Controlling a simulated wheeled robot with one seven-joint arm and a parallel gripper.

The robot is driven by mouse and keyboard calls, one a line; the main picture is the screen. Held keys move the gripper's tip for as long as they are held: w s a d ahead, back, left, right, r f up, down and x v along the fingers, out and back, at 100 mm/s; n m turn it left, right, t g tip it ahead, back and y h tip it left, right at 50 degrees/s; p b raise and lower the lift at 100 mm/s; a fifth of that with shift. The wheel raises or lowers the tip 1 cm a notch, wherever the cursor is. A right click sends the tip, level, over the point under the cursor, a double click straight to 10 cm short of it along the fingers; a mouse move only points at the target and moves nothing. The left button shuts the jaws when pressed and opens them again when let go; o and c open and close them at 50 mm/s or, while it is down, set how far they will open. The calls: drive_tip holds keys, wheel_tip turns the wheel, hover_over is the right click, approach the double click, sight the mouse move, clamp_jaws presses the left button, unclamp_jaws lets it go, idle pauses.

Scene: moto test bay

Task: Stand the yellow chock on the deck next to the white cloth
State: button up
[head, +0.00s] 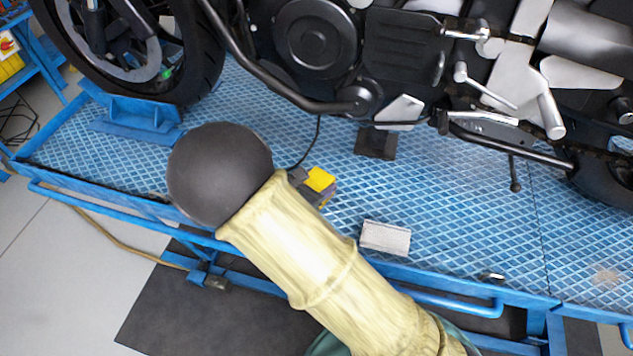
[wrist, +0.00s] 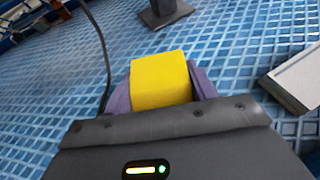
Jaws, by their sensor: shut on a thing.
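The yellow chock (head: 319,180) shows just past the end of my arm in the head view, over the blue deck (head: 440,220). In the wrist view the yellow chock (wrist: 160,80) sits between the two purple-grey fingers of my gripper (wrist: 158,88), which is shut on it. My gripper (head: 312,186) is mostly hidden behind my arm in the head view. The white cloth (head: 385,237) lies on the deck near its front edge, to the right of the chock and apart from it. It also shows at the right of the wrist view (wrist: 295,80). I cannot tell whether the chock touches the deck.
A motorcycle (head: 390,50) stands on the deck behind my gripper, its front wheel in a blue wheel holder (head: 140,112). A dark stand foot (head: 376,143) and a black cable (head: 310,145) are nearby. A blue rail (head: 430,302) runs along the front edge.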

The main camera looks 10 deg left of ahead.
drive_tip(key=shift+f, duration=0.1)
drive_tip(key=o, duration=1.3)
drive_tip(key=shift+c, duration=0.2)
drive_tip(key=shift+r, duration=0.25)
drive_tip(key=p+v, duration=0.1)
drive_tip(key=v, duration=1.1)
drive_tip(key=shift+f, duration=0.2)
